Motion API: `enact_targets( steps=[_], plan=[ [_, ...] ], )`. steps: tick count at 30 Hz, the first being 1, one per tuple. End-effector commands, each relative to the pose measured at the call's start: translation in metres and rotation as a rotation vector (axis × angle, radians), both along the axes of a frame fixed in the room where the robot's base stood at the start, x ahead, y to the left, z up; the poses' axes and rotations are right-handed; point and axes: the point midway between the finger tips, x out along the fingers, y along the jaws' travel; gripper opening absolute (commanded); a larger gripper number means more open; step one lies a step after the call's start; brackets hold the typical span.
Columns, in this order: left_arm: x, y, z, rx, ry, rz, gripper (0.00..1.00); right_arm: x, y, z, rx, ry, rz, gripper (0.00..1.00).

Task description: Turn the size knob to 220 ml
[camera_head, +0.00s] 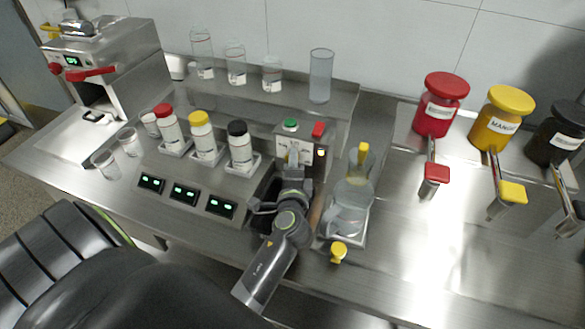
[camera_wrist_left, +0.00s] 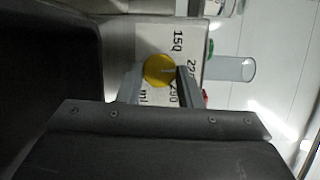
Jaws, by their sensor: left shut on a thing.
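The yellow size knob (camera_wrist_left: 160,70) is on a white panel face (camera_wrist_left: 190,30) in the left wrist view. The printed marks 150, 220 and 290 ml run beside it, partly hidden by a finger. A thin pale line on the knob points roughly toward the 220 mark; its exact angle is hard to tell. My left gripper (camera_wrist_left: 158,82) is shut on the knob, one finger on each side. In the head view my left gripper (camera_head: 294,172) is at the front of the control box (camera_head: 291,131) and hides the knob. My right gripper is not in view.
The box has a green button (camera_head: 291,125) and a red part (camera_head: 319,130) on top. A glass jug (camera_head: 349,205) stands close right of my left arm. Bottles with red, yellow and black caps (camera_head: 239,145) stand to the left. Free counter lies at the right.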

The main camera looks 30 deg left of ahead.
Motion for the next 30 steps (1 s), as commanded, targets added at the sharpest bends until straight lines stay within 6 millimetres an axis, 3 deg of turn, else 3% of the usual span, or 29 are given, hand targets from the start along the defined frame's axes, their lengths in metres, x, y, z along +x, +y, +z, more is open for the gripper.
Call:
enact_targets(
  steps=[9,24,25,30],
  plan=[
    [0.0004,0.0,-0.001,0.102,0.023,0.0,0.09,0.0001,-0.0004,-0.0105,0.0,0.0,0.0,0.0],
    [0.0005,0.0,0.0002,0.117,0.026,-0.001,0.09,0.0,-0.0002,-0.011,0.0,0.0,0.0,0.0],
    [0.0005,0.0,0.0002,0.117,0.026,-0.001,0.35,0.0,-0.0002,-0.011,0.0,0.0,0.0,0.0],
    [0.0004,0.0,-0.0001,0.117,0.026,-0.001,0.54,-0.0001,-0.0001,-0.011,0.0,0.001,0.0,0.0]
  ],
)
